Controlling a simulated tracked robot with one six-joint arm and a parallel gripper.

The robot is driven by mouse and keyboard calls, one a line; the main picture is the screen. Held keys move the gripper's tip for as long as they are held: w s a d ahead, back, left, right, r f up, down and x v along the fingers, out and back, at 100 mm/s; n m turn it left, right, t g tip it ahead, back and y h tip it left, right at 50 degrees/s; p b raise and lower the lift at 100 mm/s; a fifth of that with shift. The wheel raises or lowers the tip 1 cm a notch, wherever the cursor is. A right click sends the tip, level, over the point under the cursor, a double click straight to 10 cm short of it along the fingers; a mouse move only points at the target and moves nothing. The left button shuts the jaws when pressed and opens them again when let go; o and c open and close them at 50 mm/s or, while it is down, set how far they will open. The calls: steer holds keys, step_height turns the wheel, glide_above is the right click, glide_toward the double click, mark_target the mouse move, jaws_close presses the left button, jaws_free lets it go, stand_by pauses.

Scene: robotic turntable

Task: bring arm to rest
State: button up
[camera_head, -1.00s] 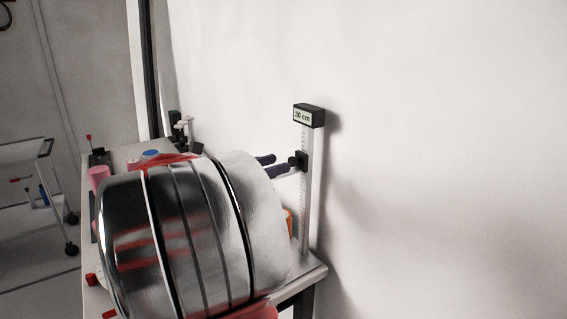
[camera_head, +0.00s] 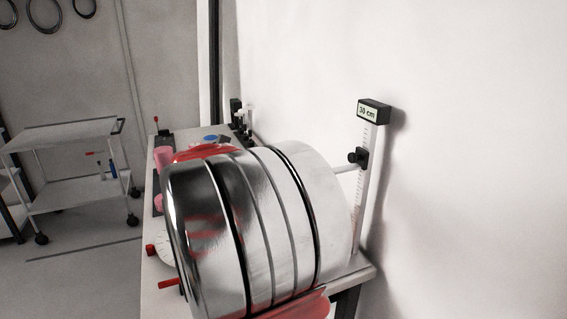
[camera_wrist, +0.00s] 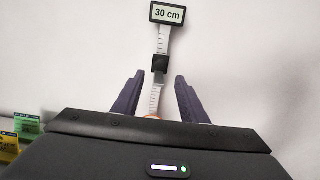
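In the wrist view my gripper (camera_wrist: 158,78) is open. Its two dark purple fingers stand apart, with nothing held between them. A measuring post (camera_wrist: 154,100) with a black slider (camera_wrist: 160,64) and a "30 cm" display (camera_wrist: 180,14) shows beyond and between the fingers. In the head view my large silver arm link fills the middle, over the bench, and hides my gripper. The measuring post (camera_head: 358,215) stands at the bench's right corner, with its "30 cm" display (camera_head: 373,111) on top.
The bench (camera_head: 157,290) runs back along a white wall (camera_head: 470,200). Pink cylinders (camera_head: 164,158) and a blue disc (camera_head: 210,138) are on it, partly hidden. A wheeled cart (camera_head: 75,134) stands at left, with open floor (camera_head: 80,280) in front. Green and yellow boxes (camera_wrist: 27,124) show in the wrist view.

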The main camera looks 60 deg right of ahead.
stand_by(0.4)
steer(key=a+f+m+t+y, duration=0.3)
steer(key=f+m+y, duration=0.1)
steer(key=f, duration=0.7)
steer(key=w+a+f+m+t+y, duration=0.2)
steer(key=a+f+m+t+y, duration=0.15)
steer(key=a+f, duration=0.5)
steer(key=w+a+m+t+y, duration=0.2)
steer(key=a+t, duration=0.1)
steer(key=a, duration=0.7)
steer(key=w+a+m+t+y, duration=0.2)
steer(key=w+a+t, duration=0.1)
steer(key=a, duration=0.7)
steer(key=a+r+t+y, duration=0.1)
steer(key=a+t, duration=0.1)
steer(key=a, duration=0.4)
steer(key=s+a+r+t+y, duration=0.1)
steer(key=a+r+t+y, duration=0.1)
steer(key=a, duration=0.4)
steer(key=shift+s+a+r+n, duration=0.2)
steer(key=shift+s+a+n, duration=0.1)
steer(key=shift+n, duration=0.15)
